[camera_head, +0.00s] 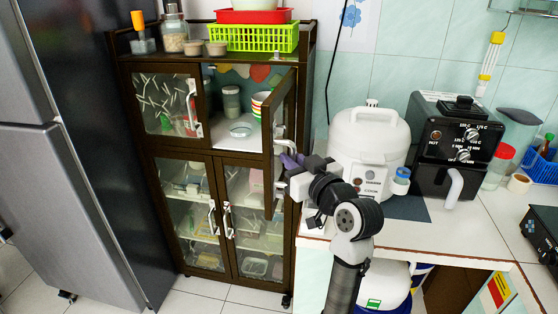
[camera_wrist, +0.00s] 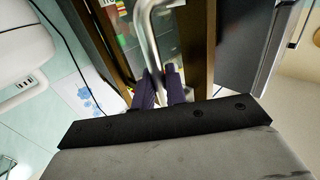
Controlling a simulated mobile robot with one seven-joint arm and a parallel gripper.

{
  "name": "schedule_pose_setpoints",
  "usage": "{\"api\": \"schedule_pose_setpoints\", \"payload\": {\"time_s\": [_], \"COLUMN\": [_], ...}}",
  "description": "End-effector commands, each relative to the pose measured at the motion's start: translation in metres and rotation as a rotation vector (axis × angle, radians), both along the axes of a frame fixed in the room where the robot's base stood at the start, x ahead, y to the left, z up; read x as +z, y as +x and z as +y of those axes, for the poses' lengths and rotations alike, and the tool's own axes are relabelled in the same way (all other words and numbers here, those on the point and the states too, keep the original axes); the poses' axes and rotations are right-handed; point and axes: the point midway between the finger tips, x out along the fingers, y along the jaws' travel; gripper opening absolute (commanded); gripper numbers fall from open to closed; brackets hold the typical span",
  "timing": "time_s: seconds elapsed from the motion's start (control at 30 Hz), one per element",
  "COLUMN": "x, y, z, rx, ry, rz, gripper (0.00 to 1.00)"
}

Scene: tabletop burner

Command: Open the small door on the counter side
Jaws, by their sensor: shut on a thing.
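The dark brown cabinet (camera_head: 135,110) has glass doors. Its upper right door (camera_head: 270,125), on the side by the counter, stands swung outward, seen nearly edge-on. My gripper (camera_head: 289,160) is at this door's white handle (camera_head: 279,137), just left of the rice cooker. In the wrist view, the purple fingers of my gripper (camera_wrist: 160,88) are closed around the lower part of the pale handle (camera_wrist: 148,38). The upper left door (camera_head: 168,105) and the two lower doors (camera_head: 190,205) are closed. My gripper partly hides the handle's lower end in the head view.
A white rice cooker (camera_head: 368,150) stands close to the right of my gripper on the counter (camera_head: 455,225). A black air fryer (camera_head: 455,140) is farther right. A jar (camera_head: 231,101) and a plate (camera_head: 241,130) sit inside the open compartment. A grey fridge (camera_head: 75,150) is at left.

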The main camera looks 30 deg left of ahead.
Motion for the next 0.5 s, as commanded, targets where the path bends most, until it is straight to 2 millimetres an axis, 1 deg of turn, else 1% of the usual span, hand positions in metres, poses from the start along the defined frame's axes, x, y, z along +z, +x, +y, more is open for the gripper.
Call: {"api": "schedule_pose_setpoints", "payload": {"time_s": [0.03, 0.13, 0.5], "x": [0.0018, 0.002, 0.0025], "y": [0.0035, 0.005, 0.0054], "z": [-0.0046, -0.0077, -0.0085], "rx": [-0.008, -0.008, -0.006], "ry": [0.005, 0.004, 0.005], "rz": [-0.004, -0.004, -0.004], "gripper": [0.0, 0.0, 0.0]}}
